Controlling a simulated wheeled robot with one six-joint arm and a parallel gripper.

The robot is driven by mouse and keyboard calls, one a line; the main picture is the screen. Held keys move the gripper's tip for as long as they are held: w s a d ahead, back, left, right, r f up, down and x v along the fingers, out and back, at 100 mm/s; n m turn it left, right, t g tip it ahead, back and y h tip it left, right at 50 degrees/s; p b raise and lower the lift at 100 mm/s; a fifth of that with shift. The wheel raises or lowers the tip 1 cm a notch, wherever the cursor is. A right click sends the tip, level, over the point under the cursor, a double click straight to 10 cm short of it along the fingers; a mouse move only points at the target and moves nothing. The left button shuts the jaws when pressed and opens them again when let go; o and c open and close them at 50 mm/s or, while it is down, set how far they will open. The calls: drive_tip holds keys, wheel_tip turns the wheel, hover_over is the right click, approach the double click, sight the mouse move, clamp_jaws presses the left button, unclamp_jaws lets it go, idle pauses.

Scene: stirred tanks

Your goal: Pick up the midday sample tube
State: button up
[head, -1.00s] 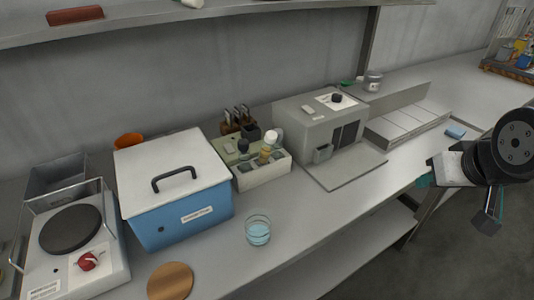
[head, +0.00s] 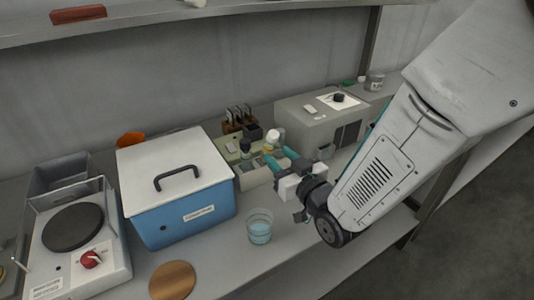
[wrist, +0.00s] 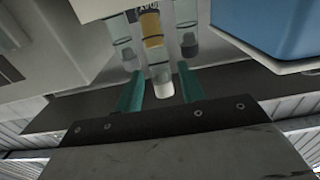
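A small rack (head: 256,178) with several tubes stands on the bench, right of the blue box. My gripper (head: 272,157) reaches over its right front part and hides some of the tubes. In the wrist view, my gripper (wrist: 160,70) is open, its two teal fingers apart. A tube with a yellow band (wrist: 152,30) and a pale end lies in line with the gap between them; I cannot tell whether the fingers touch it. A teal-banded tube (wrist: 120,30) and a dark-ended tube (wrist: 188,40) flank it. No readable label shows which is the midday sample tube.
The blue box (head: 185,215) with a white lid stands close on the left. A glass beaker (head: 260,228) with bluish liquid stands in front of the rack. A grey instrument (head: 300,118) is on the right. A shelf (head: 200,22) runs above.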

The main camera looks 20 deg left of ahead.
sight(273, 150)
drive_tip(key=x, duration=0.5)
drive_tip(key=shift+w+a+f, duration=0.15)
drive_tip(key=shift+w+a, duration=0.05)
drive_tip(key=shift+w, duration=0.2)
clamp_jaws()
